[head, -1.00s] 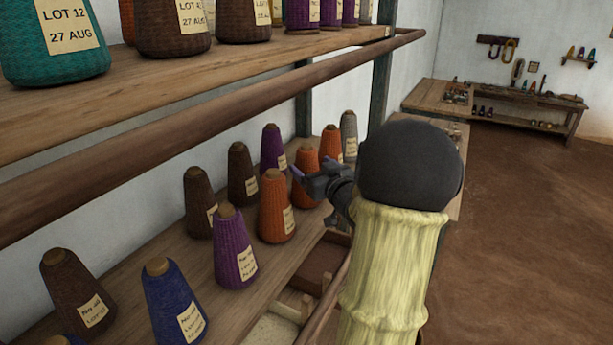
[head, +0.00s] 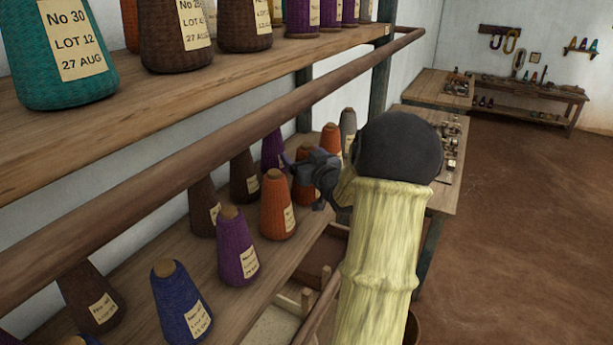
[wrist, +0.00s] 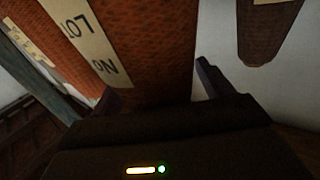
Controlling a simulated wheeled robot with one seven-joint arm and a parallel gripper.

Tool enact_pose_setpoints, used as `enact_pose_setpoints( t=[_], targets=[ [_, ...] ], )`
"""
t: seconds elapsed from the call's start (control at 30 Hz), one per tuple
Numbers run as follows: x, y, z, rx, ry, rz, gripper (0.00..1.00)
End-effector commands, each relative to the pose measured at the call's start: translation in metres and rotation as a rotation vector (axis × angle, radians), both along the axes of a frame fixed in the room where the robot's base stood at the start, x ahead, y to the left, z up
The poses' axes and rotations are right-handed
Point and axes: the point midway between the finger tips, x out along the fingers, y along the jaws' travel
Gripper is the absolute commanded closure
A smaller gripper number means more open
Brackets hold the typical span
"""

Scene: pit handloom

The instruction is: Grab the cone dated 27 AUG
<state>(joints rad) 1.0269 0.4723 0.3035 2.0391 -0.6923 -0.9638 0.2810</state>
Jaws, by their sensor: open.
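My gripper (head: 297,166) is open on the lower shelf, at an orange cone (head: 306,188) that it partly covers in the head view. In the wrist view that orange cone (wrist: 150,40) stands close before my open jaws (wrist: 157,88). Its label (wrist: 88,42) shows "No" and "LOT"; its date is out of sight. On the upper shelf a teal cone (head: 28,60) reads "No 30, LOT 12, 27 AUG". A brown cone (head: 165,50) beside it also reads 27 AUG. Labels on the lower-shelf cones are too small to read.
The lower shelf (head: 180,248) also holds another orange cone (head: 277,215), a purple cone (head: 236,250), a blue cone (head: 178,300) and brown ones. A wooden rail (head: 150,200) runs along the upper shelf's front. Open floor (head: 520,220) lies right.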

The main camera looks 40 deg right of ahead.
Motion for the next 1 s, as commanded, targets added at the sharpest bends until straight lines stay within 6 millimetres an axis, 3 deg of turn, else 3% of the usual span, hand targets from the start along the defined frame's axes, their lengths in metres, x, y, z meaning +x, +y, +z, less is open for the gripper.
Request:
enact_pose_setpoints(
  t=[0.37, 0.7, 1.0],
  targets=[
    [-0.0006, -0.0002, 0.0000, 0.000, -0.001, -0.001, 0.21],
    [-0.0006, -0.0002, 0.0000, 0.000, -0.001, 0.000, 0.85],
    [-0.0005, -0.0001, 0.0028, -0.002, -0.003, 0.000, 0.89]
  ],
)
